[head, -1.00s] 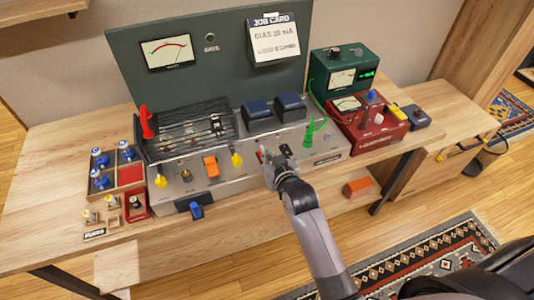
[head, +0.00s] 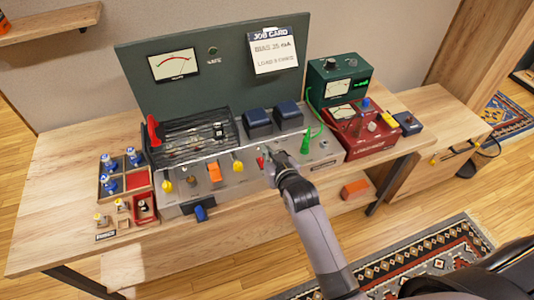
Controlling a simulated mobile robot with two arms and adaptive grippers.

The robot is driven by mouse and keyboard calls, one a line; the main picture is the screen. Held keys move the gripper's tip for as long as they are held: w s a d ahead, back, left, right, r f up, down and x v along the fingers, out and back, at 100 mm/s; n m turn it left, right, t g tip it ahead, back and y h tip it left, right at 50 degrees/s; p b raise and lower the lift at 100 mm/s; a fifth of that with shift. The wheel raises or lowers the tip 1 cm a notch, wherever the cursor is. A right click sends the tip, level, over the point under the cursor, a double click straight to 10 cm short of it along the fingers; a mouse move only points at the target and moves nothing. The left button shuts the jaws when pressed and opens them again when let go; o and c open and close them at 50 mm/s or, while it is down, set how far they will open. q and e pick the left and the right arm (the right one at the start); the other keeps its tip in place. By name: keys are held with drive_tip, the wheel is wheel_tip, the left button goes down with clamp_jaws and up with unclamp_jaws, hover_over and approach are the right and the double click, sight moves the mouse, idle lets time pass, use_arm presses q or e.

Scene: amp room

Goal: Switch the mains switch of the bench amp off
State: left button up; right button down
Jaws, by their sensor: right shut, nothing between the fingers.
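The bench amp (head: 322,156) stands on the wooden bench, with a grey front panel, a wire cage over its left part and two dark blue transformer blocks. An orange control (head: 214,171) sits on the panel between yellow plugs. A small red part (head: 261,162) shows just left of my right gripper. I cannot tell which of these is the mains switch, or its position. My right gripper (head: 271,158) is shut and empty, at the panel's front, right of the middle. It hides part of the panel; contact is unclear. My left gripper is out of view.
A job card (head: 274,52) hangs on the green back panel (head: 220,90). A red load box (head: 366,142) and a green meter box (head: 325,85) stand at the right. A parts tray (head: 107,165) and a red tray (head: 145,220) lie at the left.

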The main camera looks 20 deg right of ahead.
drive_tip(key=s+b, duration=0.1)
drive_tip(key=s, duration=0.8)
drive_tip(key=shift+d+r, duration=0.15)
drive_tip(key=shift+r, duration=0.05)
drive_tip(key=shift+s, duration=0.1)
